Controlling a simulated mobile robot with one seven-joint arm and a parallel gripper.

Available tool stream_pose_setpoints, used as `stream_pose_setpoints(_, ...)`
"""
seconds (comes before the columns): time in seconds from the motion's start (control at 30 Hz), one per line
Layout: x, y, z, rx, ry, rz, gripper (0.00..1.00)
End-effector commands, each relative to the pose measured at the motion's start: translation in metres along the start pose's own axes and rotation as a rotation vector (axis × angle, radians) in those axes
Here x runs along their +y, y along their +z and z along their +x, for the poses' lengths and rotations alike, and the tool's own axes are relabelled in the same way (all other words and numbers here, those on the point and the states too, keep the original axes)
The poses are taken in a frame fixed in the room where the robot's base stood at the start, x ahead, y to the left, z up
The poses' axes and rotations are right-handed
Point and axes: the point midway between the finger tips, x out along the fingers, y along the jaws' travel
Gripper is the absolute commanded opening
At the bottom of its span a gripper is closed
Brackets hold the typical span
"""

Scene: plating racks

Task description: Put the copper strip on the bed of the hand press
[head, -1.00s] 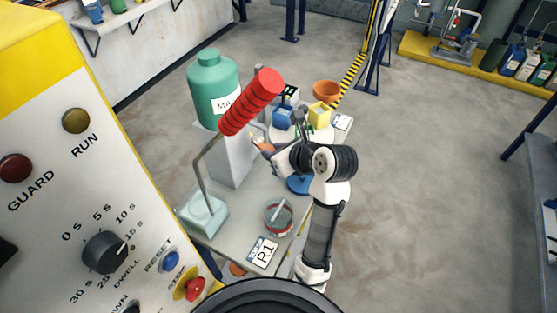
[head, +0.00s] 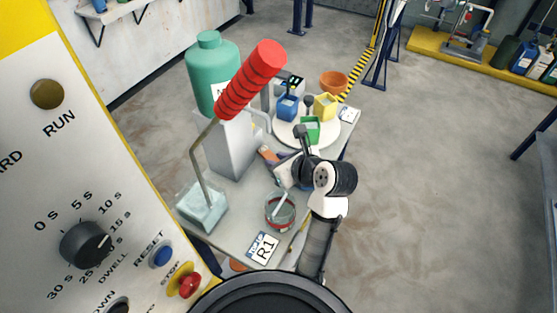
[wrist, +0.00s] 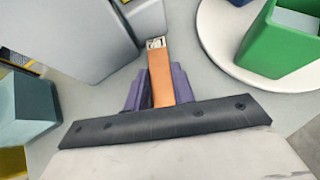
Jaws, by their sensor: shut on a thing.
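The copper strip (wrist: 160,78) is orange with a bright metallic far end in the wrist view. It also shows small in the head view (head: 268,154). My gripper (wrist: 157,90) has its purple fingers shut on either side of the strip. The strip points away from the gripper, its tip close beside a grey block (wrist: 70,35). In the head view my gripper (head: 278,164) is over the middle of the bench. I cannot tell for certain which part is the press bed.
A green bottle (head: 212,70) stands behind the red grip. A white round plate (head: 288,136) holds blue (head: 287,107), yellow (head: 325,107) and green (head: 311,130) containers. A glass jar (head: 280,212) stands at the bench front near a label R1 (head: 263,248). A control panel (head: 60,170) fills the left.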

Motion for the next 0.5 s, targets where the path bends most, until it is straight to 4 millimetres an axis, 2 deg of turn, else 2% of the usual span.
stream_pose_setpoints(0.1,-0.0001,-0.0019,0.0015,-0.001,0.0,0.002,0.0)
stream_pose_setpoints(0.13,-0.0004,-0.0025,0.0018,0.0,0.0,0.002,0.29)
stream_pose_setpoints(0.27,-0.0004,-0.0025,0.0018,0.0,0.0,0.001,0.46)
stream_pose_setpoints(0.5,-0.0003,-0.0025,0.0018,0.0,0.0,0.001,0.47)
